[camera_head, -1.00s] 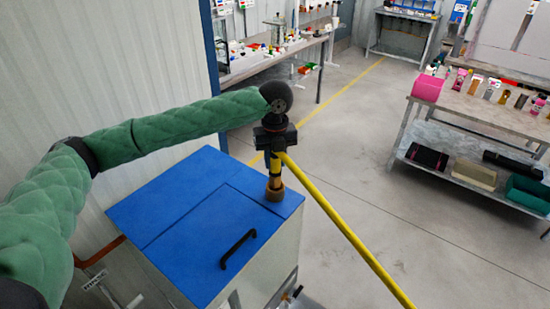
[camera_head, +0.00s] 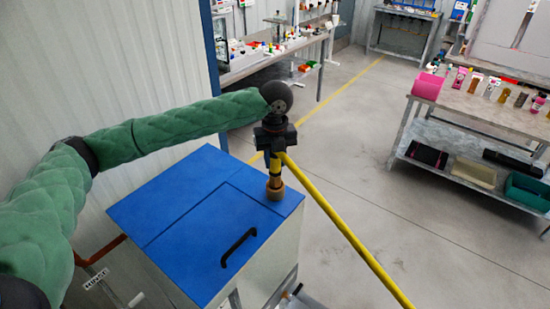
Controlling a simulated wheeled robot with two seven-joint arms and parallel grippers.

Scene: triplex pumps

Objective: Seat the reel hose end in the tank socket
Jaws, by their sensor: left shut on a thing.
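The tank (camera_head: 175,235) has a blue top with a black handle (camera_head: 238,247) on its lid. A brown round socket (camera_head: 275,193) stands near the right corner of the top. My left gripper (camera_head: 275,150) points down above it, shut on the yellow hose end (camera_head: 275,172). The hose end is upright and its lower tip meets the socket; I cannot tell how deep it sits. The yellow hose (camera_head: 345,235) runs from the gripper down to the lower right. The reel and my right gripper are not in view.
A corrugated wall (camera_head: 110,80) with a blue post (camera_head: 210,50) is behind the tank. A workbench (camera_head: 275,60) with small parts stands at the back. A shelf table (camera_head: 485,115) with bottles is at the right. The floor between is clear.

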